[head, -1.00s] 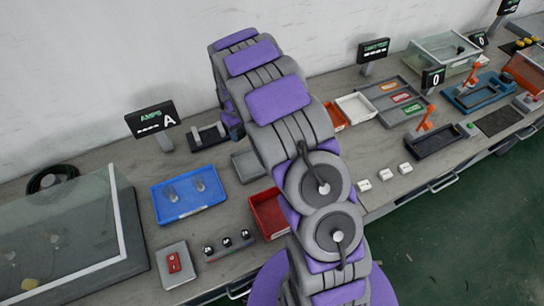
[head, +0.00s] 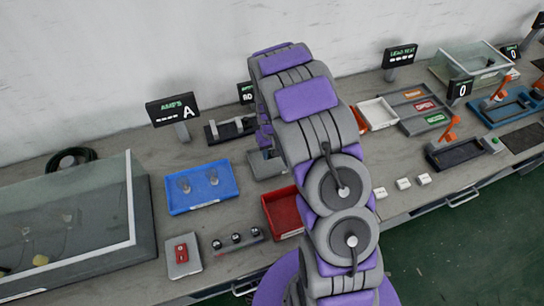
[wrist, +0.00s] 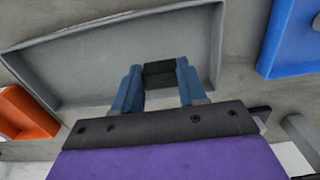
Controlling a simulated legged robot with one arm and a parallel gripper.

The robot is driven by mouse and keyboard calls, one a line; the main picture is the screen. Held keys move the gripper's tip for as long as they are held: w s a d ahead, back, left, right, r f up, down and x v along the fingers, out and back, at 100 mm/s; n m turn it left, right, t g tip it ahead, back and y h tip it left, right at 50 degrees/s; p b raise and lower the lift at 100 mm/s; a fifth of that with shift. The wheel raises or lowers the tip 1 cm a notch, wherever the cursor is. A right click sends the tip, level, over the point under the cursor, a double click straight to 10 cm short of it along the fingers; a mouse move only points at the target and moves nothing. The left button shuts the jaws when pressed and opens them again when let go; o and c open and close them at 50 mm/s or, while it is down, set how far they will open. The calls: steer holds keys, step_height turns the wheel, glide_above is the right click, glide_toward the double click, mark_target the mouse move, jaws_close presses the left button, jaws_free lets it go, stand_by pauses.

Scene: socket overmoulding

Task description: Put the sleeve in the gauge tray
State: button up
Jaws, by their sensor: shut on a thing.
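My gripper (wrist: 159,78) is shut on a small dark green-black block, which I take to be the sleeve (wrist: 159,73). It shows between the two blue fingers in the wrist view. A shallow grey tray (wrist: 75,50), apparently the gauge tray, lies beneath the fingers, and its bare floor shows around them. I cannot tell whether the sleeve touches the floor. In the head view the grey tray (head: 267,168) is partly behind my arm, between the blue tray and the red bin.
A blue tray (head: 200,204) with two clear pieces stands left of the grey tray. A red bin (head: 284,212) is in front of it. An orange-red bin (wrist: 27,112) shows at left in the wrist view.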

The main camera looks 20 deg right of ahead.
step_height(320, 180, down, 3)
steer(key=shift+w+f+b, duration=0.1)
steer(key=shift+b, duration=0.2)
steer(key=o, duration=1.1)
step_height(320, 180, up, 12)
steer(key=shift+f+p, duration=0.1)
steer(key=shift+p, duration=1.05)
steer(key=s+a+r+g, duration=0.1)
steer(key=s+a+r, duration=0.1)
steer(key=s+r, duration=0.75)
steer(key=s+a+r, duration=0.2)
steer(key=s+r, duration=0.6)
steer(key=s, duration=0.3)
steer(key=s+a+r, duration=0.1)
steer(key=s+r, duration=0.2)
steer(key=s, duration=1.3)
steer(key=shift+a+g, duration=0.4)
